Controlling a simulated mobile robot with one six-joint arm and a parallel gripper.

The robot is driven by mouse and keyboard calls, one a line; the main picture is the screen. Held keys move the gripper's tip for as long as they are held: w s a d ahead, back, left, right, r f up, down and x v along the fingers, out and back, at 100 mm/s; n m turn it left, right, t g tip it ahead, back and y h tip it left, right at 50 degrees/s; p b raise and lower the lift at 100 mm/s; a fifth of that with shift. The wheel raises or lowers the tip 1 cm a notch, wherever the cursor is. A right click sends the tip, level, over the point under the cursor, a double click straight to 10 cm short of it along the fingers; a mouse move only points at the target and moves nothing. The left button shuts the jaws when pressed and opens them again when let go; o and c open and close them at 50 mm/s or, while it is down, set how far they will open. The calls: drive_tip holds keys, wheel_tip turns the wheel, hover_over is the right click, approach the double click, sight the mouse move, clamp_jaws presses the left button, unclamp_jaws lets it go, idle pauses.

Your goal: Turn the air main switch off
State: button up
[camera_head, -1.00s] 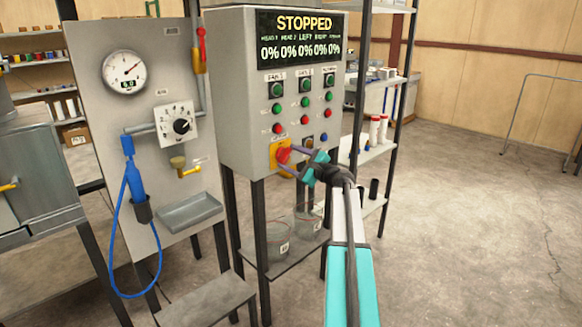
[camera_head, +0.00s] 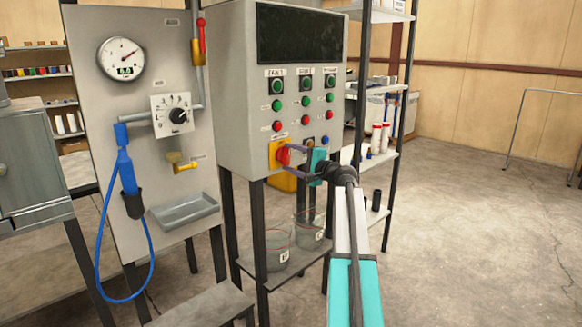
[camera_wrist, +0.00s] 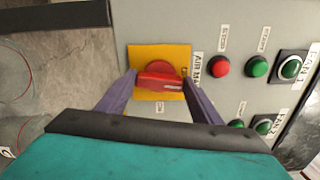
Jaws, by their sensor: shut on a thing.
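The air main switch is a red rotary knob (camera_head: 283,154) on a yellow plate (camera_head: 275,146), low on the front of the grey control box (camera_head: 225,90). In the wrist view the red knob (camera_wrist: 160,84) sits between my purple fingers, on its yellow plate (camera_wrist: 160,54). A label beside it reads "AIR MA", the rest hidden by a finger. My gripper (camera_head: 288,160) is shut on the knob, a finger on each side; it also shows in the wrist view (camera_wrist: 159,79). The display (camera_head: 300,37) above is dark.
Green and red buttons (camera_head: 304,102) fill the panel above the switch. Left stands a board with a gauge (camera_head: 121,58), a dial (camera_head: 178,115), a yellow valve (camera_head: 187,167) and a blue hose (camera_head: 98,240). Glass jars (camera_head: 280,250) stand below the box.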

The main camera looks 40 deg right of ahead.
drive_tip(key=shift+f+n+b, duration=0.15)
drive_tip(key=shift+n+b, duration=0.7)
drive_tip(key=shift+n, duration=0.05)
drive_tip(key=o, duration=1.1)
drive_tip(key=shift+c, duration=0.2)
drive_tip(key=shift+s, duration=0.15)
drive_tip(key=s+d, duration=0.1)
drive_tip(key=s, duration=1.2)
drive_tip(key=shift+s+d, duration=0.25)
drive_tip(key=shift+w, duration=0.1)
